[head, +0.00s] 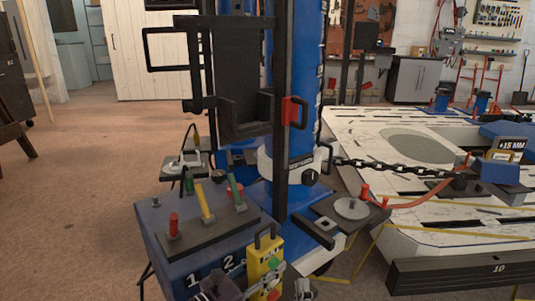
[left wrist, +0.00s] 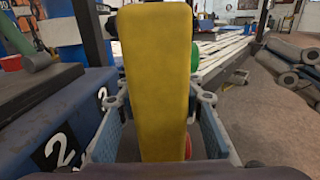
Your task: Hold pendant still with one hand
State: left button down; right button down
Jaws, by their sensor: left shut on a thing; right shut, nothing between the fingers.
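The yellow pendant (head: 264,258) stands upright at the bottom middle of the head view, in front of the blue box with levers. A green and a red button show on its face. My left gripper (head: 267,279) is shut on the pendant, its fingers on either side of the lower part. In the left wrist view the pendant (left wrist: 156,80) fills the middle, between the two finger pads of the left gripper (left wrist: 158,110). My right gripper (head: 304,290) is just to the right of the pendant, apart from it, shut and empty, and partly cut off by the bottom edge.
A blue lever box (head: 170,250), marked 1 and 2, stands close left of the pendant. A blue column (head: 290,90) rises behind. A chain (head: 395,167) runs from it to the right over the white frame bench (head: 350,130). Floor at left is clear.

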pick_arm(q)
jog(key=c, duration=1.2)
grip_release()
jog(key=shift+c, duration=0.2)
jog(key=shift+s, duration=0.1)
